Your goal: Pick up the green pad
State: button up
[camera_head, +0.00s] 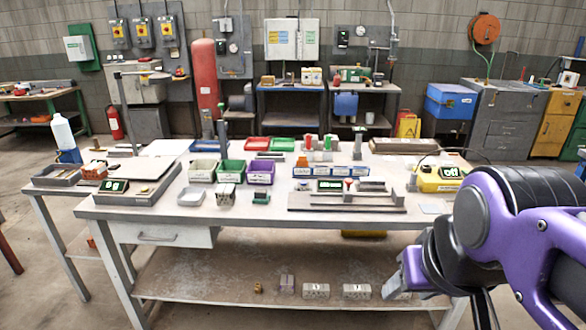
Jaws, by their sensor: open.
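A small dark green block (261,197), the likeliest match for the green pad, lies near the front edge of the workbench (240,212), right of two small grey pieces. It is too small to tell its exact shape. A flat green tray (283,145) lies farther back on the bench. My gripper (396,287) is at the lower right, in front of the bench, well right of the green block and apart from it. It is open, and nothing shows between its fingers, which are partly hidden by my wrist.
White, green and purple bins (260,172) stand just behind the green block. A grey fixture (345,203) with upright parts is to its right. A yellow device (437,179) is at the right end. Several small blocks (316,291) lie on the lower shelf.

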aim_at(261, 196)
jog(key=i+j+z, duration=0.15)
jog(key=i+j, duration=0.25)
jog(key=i+j+z, duration=0.2)
jog(key=i+j, duration=0.2)
jog(key=j, duration=0.25)
